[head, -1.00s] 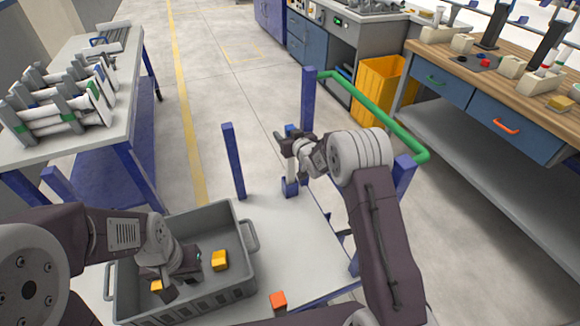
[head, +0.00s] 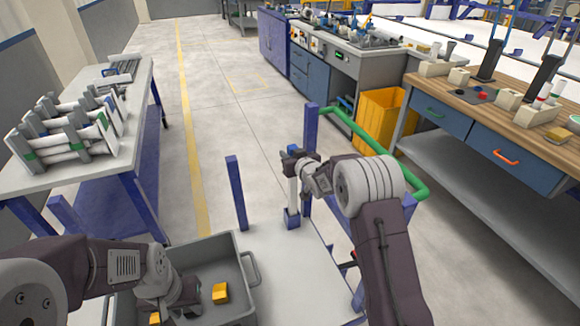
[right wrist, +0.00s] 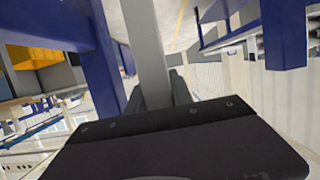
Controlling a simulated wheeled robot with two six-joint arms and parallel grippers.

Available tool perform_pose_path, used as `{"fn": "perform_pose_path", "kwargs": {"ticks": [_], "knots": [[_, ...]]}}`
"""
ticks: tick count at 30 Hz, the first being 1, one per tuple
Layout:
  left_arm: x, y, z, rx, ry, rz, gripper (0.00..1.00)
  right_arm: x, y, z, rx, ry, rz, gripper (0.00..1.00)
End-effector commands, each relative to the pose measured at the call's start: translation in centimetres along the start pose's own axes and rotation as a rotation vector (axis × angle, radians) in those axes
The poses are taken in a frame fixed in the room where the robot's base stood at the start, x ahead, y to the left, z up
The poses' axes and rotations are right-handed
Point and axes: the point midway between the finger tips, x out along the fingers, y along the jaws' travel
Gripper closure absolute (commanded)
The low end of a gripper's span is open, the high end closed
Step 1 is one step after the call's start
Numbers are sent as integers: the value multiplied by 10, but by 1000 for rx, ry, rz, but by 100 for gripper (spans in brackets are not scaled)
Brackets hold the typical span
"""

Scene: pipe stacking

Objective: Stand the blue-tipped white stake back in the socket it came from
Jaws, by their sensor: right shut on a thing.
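The white stake (head: 293,192) is upright at the far corner of the cart, with its blue tip (head: 293,149) just above my right gripper (head: 291,161). My right gripper is shut on the stake's upper part. The stake's lower end meets a small blue socket (head: 292,220) on the cart; I cannot tell how deep it sits. In the right wrist view the stake (right wrist: 147,45) runs between the fingers as a pale bar. My left gripper (head: 172,308) is low over the grey bin, its fingers too hidden to judge.
The grey bin (head: 250,270) on the cart holds yellow blocks (head: 220,292). Blue posts (head: 237,195) rise from the cart, one (head: 310,135) close beside the stake. A green handle (head: 375,140) runs along the right. The cart top right of the bin is clear.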

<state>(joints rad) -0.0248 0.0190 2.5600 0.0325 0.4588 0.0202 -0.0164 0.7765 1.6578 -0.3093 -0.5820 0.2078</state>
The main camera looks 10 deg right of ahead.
Motion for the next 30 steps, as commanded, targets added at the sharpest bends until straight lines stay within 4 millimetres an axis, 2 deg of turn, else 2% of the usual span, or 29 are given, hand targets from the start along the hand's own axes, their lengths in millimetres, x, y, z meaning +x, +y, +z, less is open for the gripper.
{"fn": "perform_pose_path", "kwargs": {"ticks": [1,6,14,30], "knots": [[-8,0,-1,0,0,0,66,-5,0,-18,-1,6,-1,100],[-15,0,-2,0,0,0,66,-12,0,-42,0,3,-1,100],[-19,0,-2,0,0,0,66,-15,0,-50,1,2,0,100],[-65,1,-7,0,0,0,66,-31,0,-101,0,2,-1,100]]}}
